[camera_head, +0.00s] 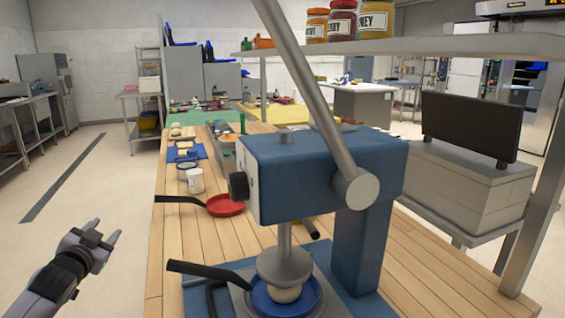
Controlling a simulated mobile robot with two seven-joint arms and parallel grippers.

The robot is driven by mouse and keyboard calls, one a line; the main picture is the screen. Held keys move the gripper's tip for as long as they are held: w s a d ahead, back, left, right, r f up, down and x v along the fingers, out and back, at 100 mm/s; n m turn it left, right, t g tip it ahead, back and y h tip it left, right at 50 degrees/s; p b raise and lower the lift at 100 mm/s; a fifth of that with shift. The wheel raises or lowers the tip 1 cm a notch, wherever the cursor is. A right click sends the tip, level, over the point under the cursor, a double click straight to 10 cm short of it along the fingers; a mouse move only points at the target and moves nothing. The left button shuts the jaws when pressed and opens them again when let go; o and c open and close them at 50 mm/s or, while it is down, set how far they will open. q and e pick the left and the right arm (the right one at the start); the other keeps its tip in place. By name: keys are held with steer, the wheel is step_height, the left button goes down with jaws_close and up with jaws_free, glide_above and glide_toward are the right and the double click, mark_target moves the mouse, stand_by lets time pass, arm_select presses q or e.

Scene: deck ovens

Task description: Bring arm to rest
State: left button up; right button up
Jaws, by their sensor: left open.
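My left gripper (101,238) is at the lower left, held out over the floor to the left of the wooden table (400,262). Its fingers are apart with nothing between them, and it touches nothing. My right gripper does not show. A blue press (318,165) with a long grey lever stands on the table in front of me. Below its round plate, a pale dough ball (285,293) sits in a blue pan (262,300) with a black handle pointing left. Whether the plate touches the dough is hard to tell.
A red pan (225,206) lies behind the press, its black handle reaching over the table's left edge. A white container (195,180) stands farther back. A shelf (400,46) with jars (342,22) spans the upper right. The floor (95,190) left of the table is clear.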

arm_select(q)
steer(key=s+d+f+g+h, duration=0.2)
steer(key=s+d+f, duration=0.65)
steer(key=f, duration=0.25)
steer(key=s+d+f+g+h, duration=0.2)
steer(key=s+d+f, duration=0.6)
steer(key=d+f, duration=0.25)
steer(key=s+d+f+n+g+h, duration=0.1)
steer(key=s+d+f, duration=0.25)
steer(key=s, duration=0.45)
steer(key=s+d+f+n+g+h, duration=0.1)
steer(key=s+d+f, duration=0.1)
steer(key=s+d, duration=0.45)
step_height(320, 180, up, 5)
steer(key=s+a+p, duration=0.2)
steer(key=p, duration=0.3)
steer(key=shift+r, duration=0.2)
